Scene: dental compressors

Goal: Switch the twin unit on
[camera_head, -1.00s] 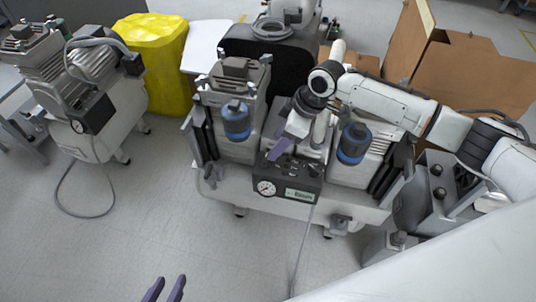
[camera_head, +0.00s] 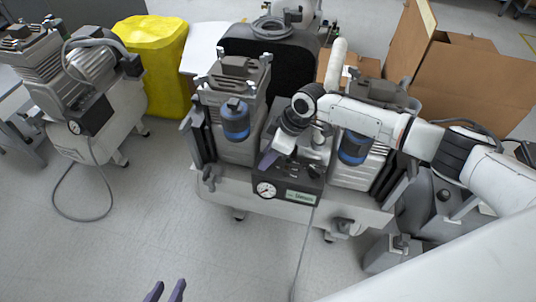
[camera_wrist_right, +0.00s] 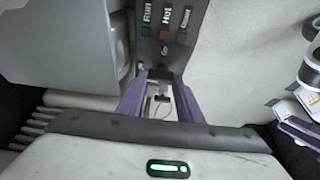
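The twin unit (camera_head: 235,181) stands in the middle of the head view, with two compressor heads with blue canisters on one white base. Its dark control box (camera_head: 289,188) at the front carries a round gauge and a green-white label. My right gripper (camera_head: 268,160) is at the upper left edge of this box. In the right wrist view, my right gripper (camera_wrist_right: 161,82) has its purple fingers apart, tips by the panel (camera_wrist_right: 163,38) with "Run" and "Hot" lamps. A small dark part shows between the tips; contact is unclear. My left gripper (camera_head: 165,292) is open and empty at the bottom edge.
Another compressor (camera_head: 85,85) with a trailing cable stands at the left. A yellow bin (camera_head: 153,60) and cardboard boxes (camera_head: 465,85) are behind. A thin cable runs down from the control box. The floor (camera_head: 150,220) at the front left is clear.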

